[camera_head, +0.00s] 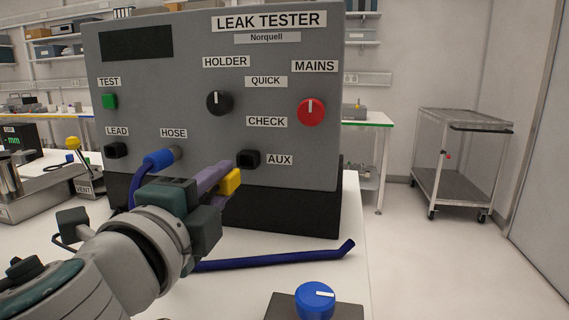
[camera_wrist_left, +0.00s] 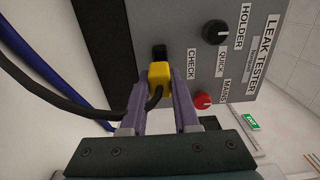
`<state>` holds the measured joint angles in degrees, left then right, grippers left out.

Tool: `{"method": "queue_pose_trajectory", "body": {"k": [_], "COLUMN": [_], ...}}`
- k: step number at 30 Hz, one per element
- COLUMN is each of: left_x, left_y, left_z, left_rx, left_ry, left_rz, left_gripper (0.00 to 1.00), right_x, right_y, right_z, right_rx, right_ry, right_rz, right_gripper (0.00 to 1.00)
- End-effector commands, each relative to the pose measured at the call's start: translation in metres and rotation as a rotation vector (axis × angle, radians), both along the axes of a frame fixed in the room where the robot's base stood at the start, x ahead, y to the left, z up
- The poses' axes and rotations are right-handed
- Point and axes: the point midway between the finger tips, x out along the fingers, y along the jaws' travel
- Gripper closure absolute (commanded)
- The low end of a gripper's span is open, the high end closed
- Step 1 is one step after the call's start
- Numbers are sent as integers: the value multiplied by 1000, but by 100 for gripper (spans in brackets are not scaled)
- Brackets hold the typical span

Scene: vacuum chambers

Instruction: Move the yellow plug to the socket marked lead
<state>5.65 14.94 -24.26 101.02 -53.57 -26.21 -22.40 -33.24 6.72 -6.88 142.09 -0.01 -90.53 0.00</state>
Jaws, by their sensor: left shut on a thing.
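My left gripper (camera_head: 216,182) reaches in from the left, its purple fingers shut on the yellow plug (camera_head: 231,182). In the left wrist view the plug (camera_wrist_left: 159,74) sits between the fingertips, with a black cable curving from it. The black AUX socket (camera_head: 249,159) is just above and right of the plug in the head view; in the wrist view a black socket (camera_wrist_left: 159,52) lies directly beyond the plug. The plug looks out of the socket, but the exact gap is unclear. The LEAD socket (camera_head: 116,150) is at the panel's left, and looks empty. My right gripper is not in view.
The grey leak tester (camera_head: 290,185) stands on a white bench. A blue hose (camera_head: 158,159) attaches at HOSE, left of my gripper; a dark blue tube (camera_head: 275,262) lies in front. A blue knob (camera_head: 315,298) is at the near edge. A red MAINS knob (camera_head: 311,111) is at right.

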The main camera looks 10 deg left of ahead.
Motion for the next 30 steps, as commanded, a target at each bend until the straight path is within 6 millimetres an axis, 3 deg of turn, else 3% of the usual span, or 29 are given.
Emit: {"method": "queue_pose_trajectory", "body": {"k": [10, 14, 20, 30], "left_x": [-1, -1, -2, -4], "left_y": [1, 10, 51, 145], "left_z": [0, 0, -1, -3], "left_rx": [0, 2, 7, 5], "left_ry": [0, 1, 2, 2], "left_rz": [0, 3, 3, 2], "left_gripper": [100, 100, 100, 100], "right_x": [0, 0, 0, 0], "right_y": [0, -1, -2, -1], "right_z": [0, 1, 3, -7], "right_rx": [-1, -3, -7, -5], "right_ry": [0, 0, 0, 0], "right_rz": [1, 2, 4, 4], "right_gripper": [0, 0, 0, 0]}}
